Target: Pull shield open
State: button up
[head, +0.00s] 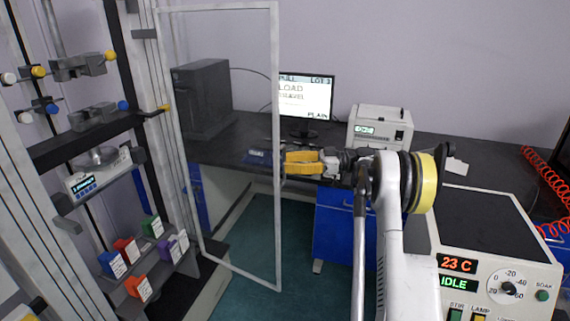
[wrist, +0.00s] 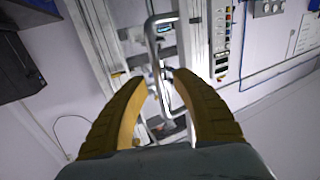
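The shield (head: 277,110) is a clear panel in a grey frame at the right side of the tall test machine. It stands swung out from the machine, with its free edge toward the right. My gripper (head: 286,162) is at this free edge, about halfway up, with its yellow fingers pointing left. In the wrist view my gripper (wrist: 157,84) has its fingers apart. A grey bar handle (wrist: 152,45) runs between the fingertips in the picture. I see no firm contact with it, and the depth between them is hard to judge.
The test machine (head: 130,75) fills the left, with a shelf of small coloured boxes (head: 137,285). A dark bench (head: 240,150) behind carries a monitor (head: 306,97) and a white instrument (head: 380,127). A control box (head: 520,270) stands at the front right. Green floor (head: 250,260) is open below the shield.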

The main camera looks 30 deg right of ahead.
jog(key=v, duration=1.1)
jog(key=shift+s, duration=0.1)
